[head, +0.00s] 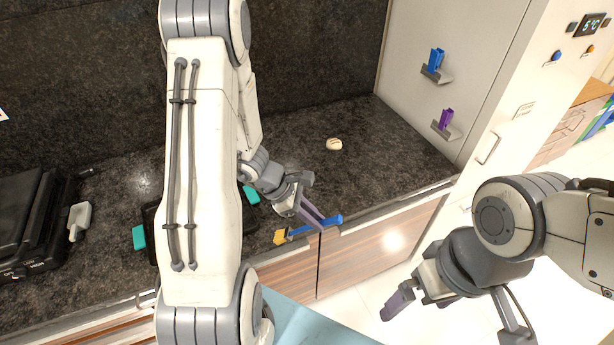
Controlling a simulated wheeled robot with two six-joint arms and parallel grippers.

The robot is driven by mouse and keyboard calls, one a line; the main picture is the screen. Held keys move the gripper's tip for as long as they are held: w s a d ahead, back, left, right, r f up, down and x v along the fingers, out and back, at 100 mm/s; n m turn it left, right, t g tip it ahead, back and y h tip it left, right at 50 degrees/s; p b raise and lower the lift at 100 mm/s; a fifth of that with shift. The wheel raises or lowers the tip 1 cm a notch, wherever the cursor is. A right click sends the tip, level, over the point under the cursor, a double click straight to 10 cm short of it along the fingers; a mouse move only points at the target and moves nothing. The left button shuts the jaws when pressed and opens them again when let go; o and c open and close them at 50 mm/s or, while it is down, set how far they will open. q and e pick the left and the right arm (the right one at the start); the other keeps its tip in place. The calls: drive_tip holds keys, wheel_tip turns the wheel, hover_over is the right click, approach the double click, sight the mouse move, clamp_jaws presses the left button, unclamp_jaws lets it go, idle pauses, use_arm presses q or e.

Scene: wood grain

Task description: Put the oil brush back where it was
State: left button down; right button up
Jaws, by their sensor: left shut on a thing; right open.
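The oil brush has a blue handle (332,221) and a yellow head (281,237). It lies roughly level across the fingers of my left gripper (321,222), which is shut on the handle near the counter's front edge. The yellow head points left. Part of the handle is hidden behind the fingers. My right gripper (455,318) is open and empty at the lower right, in front of the cabinet and away from the brush.
Two small grey wall holders, one with a blue piece (436,60) and one with a purple piece (446,119), are on the pale side panel. A small bun-like item (334,144) lies on the dark counter (385,150). A black appliance (30,215) stands left. My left arm hides the middle.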

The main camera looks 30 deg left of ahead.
use_arm(q)
drive_tip(key=s+f+m+g+y, duration=0.2)
drive_tip(key=s+f+y, duration=0.2)
drive_tip(key=y, duration=0.3)
drive_tip(key=shift+s+a+f+m, duration=0.3)
drive_tip(key=shift+a+f+m, duration=0.05)
drive_tip(key=shift+f+m, duration=0.1)
